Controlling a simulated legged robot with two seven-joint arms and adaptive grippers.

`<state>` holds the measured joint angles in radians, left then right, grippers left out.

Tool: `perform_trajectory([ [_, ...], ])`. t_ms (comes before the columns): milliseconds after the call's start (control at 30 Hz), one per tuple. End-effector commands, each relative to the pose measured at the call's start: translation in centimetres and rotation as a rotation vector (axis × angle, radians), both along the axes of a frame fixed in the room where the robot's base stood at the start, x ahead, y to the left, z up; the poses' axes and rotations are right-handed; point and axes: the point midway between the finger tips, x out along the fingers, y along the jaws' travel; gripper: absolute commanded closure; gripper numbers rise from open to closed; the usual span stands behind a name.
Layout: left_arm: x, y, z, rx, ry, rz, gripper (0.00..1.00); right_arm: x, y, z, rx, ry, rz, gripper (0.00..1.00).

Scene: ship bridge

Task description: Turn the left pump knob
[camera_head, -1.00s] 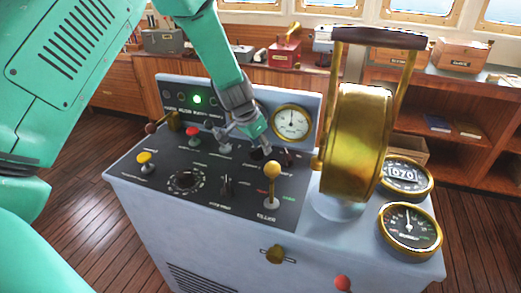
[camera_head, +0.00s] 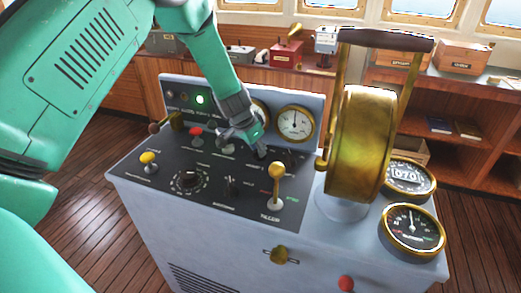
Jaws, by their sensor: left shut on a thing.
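The console's dark panel (camera_head: 215,185) carries the controls. My left gripper (camera_head: 259,150) reaches down from the upper left to the back part of this panel, in front of the round gauges. Its fingers are shut on a small dark knob (camera_head: 262,155), the left one of a pair, and largely cover it. The knob's angle cannot be read. The other dark knob (camera_head: 290,160) of the pair is just to the right and free. My right gripper is not in view.
A yellow-topped lever (camera_head: 277,172) stands in front of the knobs. A large brass telegraph (camera_head: 361,145) rises close on the right. A red button (camera_head: 196,132), yellow button (camera_head: 149,158) and black dial (camera_head: 188,181) lie left. A white gauge (camera_head: 295,123) is behind.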

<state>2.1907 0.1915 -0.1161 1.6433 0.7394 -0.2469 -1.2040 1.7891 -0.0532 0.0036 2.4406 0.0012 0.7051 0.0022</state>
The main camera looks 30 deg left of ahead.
Motion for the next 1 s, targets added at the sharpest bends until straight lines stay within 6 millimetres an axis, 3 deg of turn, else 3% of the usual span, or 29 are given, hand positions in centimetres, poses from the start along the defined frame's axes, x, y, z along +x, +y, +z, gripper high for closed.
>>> perform_trajectory([
  [33, 0.1, -0.9, 0.0, -0.014, 0.001, -0.011, 1.00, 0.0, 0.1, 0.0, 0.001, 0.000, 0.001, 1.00],
  [567, 0.2, -0.7, 0.0, -0.008, 0.001, 0.027, 1.00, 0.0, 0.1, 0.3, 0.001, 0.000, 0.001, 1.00],
  [1000, 0.1, -1.0, 0.3, -0.002, 0.000, 0.335, 1.00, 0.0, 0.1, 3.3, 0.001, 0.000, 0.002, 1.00],
])
